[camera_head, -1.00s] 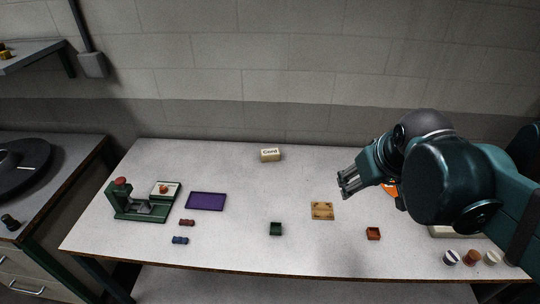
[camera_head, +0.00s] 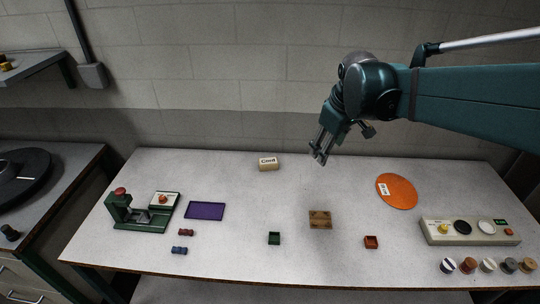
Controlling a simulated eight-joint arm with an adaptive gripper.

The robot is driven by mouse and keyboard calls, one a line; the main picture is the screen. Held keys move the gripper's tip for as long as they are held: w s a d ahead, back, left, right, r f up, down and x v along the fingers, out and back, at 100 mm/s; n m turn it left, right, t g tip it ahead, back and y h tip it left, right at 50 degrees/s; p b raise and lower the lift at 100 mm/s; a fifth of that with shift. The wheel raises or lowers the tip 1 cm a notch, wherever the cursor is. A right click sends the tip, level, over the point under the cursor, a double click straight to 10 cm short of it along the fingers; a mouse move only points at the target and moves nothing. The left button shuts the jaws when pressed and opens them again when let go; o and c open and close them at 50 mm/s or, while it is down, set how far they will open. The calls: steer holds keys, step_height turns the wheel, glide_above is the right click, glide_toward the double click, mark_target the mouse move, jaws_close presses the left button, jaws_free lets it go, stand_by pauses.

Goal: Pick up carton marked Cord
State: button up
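The carton marked Cord (camera_head: 268,165) is a small tan box with a white top that reads "Cord". It sits near the back edge of the table, left of the picture's middle. My gripper (camera_head: 318,160) hangs above the back of the table to the right of the carton, fingers pointing down. A gap shows between the fingers and nothing is between them. It is apart from the carton, and nothing hides the carton.
An orange disc (camera_head: 397,191) and a control box (camera_head: 470,232) lie to the right. The table around the carton is clear.

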steer(key=w+a+f+n+g+p, duration=0.1)
steer(key=w+a+n, duration=0.15)
steer(key=w, duration=0.25)
steer(key=w+a+f+n, duration=0.1)
steer(key=w+a+f, duration=0.15)
steer(key=w, duration=0.25)
steer(key=n+g+p, duration=0.3)
steer(key=n, duration=0.5)
glide_above(268, 161)
step_height(268, 161, down, 19)
steer(key=shift+d, duration=0.15)
steer(key=shift+w+a+f, duration=0.15)
steer(key=shift+a+f, duration=0.1)
steer(key=shift+f, duration=0.2)
steer(key=shift+f, duration=0.1)
steer(key=shift+f, duration=1.2)
steer(key=shift+f, duration=0.1)
steer(key=shift+d+f, duration=0.15)
steer(key=shift+f, duration=2.4)
